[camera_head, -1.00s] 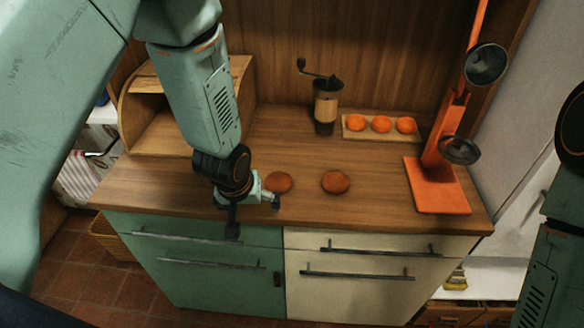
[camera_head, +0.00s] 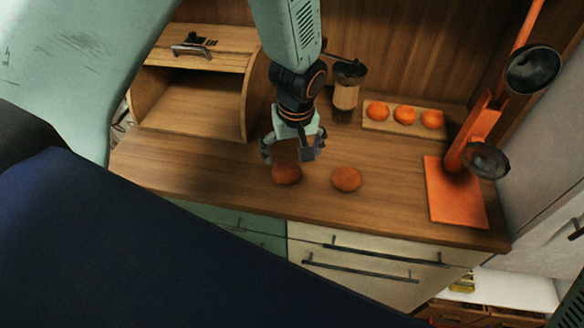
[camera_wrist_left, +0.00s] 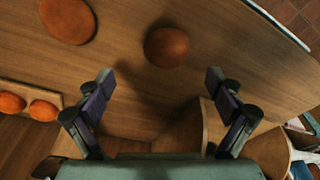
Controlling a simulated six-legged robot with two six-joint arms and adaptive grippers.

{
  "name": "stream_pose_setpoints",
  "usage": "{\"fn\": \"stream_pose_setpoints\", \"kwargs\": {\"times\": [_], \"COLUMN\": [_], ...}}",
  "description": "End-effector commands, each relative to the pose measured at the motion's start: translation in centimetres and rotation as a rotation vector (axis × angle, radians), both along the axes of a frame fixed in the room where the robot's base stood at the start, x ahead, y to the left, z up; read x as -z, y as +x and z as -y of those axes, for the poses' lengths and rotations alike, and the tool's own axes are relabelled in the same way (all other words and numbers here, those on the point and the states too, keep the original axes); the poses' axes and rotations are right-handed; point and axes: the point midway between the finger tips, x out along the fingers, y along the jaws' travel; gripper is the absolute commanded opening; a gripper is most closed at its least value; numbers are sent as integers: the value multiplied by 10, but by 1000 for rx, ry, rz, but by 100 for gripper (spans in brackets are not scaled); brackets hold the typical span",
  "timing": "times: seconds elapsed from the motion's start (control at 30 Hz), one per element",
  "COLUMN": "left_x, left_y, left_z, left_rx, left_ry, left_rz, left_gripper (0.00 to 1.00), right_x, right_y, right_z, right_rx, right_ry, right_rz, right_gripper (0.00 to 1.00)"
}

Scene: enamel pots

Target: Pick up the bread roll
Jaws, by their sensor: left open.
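Two round orange-brown rolls lie on the wooden counter. One roll (camera_head: 287,177) is just below my left gripper (camera_head: 292,153), its far side partly covered by it. The other roll (camera_head: 347,179) lies to the right, apart from the first. My left gripper is open, fingers pointing down, with nothing held. In the left wrist view the near roll (camera_wrist_left: 166,47) lies ahead of the gap between the spread fingertips (camera_wrist_left: 159,80), and the second roll (camera_wrist_left: 68,18) is at the upper left. My right gripper is not in view.
A wooden bread bin (camera_head: 243,95) stands at the left, and a coffee grinder (camera_head: 346,92) behind my gripper. A board (camera_head: 374,124) with three orange round items is at the back right. An orange stand (camera_head: 457,193) is at the right. The counter's front is clear.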

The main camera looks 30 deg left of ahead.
Motion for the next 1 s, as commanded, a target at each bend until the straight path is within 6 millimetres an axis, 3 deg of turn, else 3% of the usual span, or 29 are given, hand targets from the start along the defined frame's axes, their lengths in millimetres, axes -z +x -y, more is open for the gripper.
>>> {"fn": "stream_pose_setpoints", "kwargs": {"times": [0.7,1.0], "left_x": [71,76], "left_y": [8,11], "left_z": [-16,-16], "left_rx": [-12,-12], "left_ry": [-3,-4], "left_rz": [0,2], "left_gripper": [93,93], "right_x": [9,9], "right_y": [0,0], "right_z": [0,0], "right_rx": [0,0], "right_ry": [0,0], "right_rz": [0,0], "right_gripper": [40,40]}}
